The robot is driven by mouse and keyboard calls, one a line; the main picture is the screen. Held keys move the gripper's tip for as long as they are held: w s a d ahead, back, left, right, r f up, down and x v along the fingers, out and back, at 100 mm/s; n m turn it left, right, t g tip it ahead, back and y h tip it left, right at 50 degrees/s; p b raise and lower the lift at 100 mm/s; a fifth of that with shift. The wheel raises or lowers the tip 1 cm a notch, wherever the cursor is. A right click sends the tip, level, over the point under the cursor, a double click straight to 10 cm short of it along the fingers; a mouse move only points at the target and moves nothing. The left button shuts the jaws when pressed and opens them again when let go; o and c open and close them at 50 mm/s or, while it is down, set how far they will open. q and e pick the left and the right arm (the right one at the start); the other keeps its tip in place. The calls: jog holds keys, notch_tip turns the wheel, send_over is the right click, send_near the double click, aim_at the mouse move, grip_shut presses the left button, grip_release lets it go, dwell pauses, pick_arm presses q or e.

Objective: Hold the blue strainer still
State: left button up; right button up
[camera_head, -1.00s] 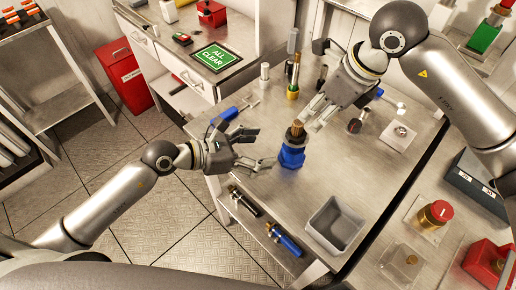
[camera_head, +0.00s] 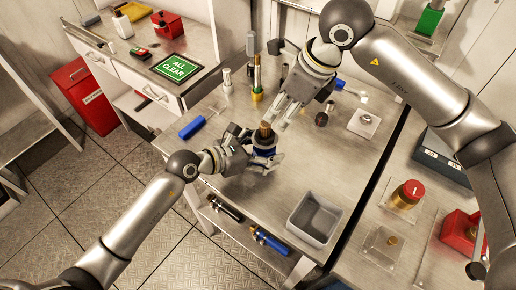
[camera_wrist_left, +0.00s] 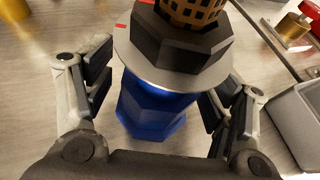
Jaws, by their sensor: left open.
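The blue strainer (camera_head: 263,153) stands upright on the metal bench, with a dark collar and a brass mesh basket (camera_head: 265,129) at its top. In the left wrist view, the strainer's blue body (camera_wrist_left: 150,108) is between the fingers of my left gripper (camera_wrist_left: 153,108). Those fingers are apart, with gaps visible on both sides of the body. In the head view my left gripper (camera_head: 258,163) is low around the strainer and partly hides its body. My right gripper (camera_head: 280,120) is above and right of the basket, fingers apart and pointing down; it holds nothing I can see.
A grey bin (camera_head: 314,218) stands at the bench's front. A red-capped fitting (camera_head: 407,194) is on the right. Bare bench lies right of the strainer.

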pick_arm(q)
jog(key=c, duration=1.6)
jog(key=shift+o, duration=1.1)
jog(key=o, duration=1.2)
jog(key=c, duration=1.2)
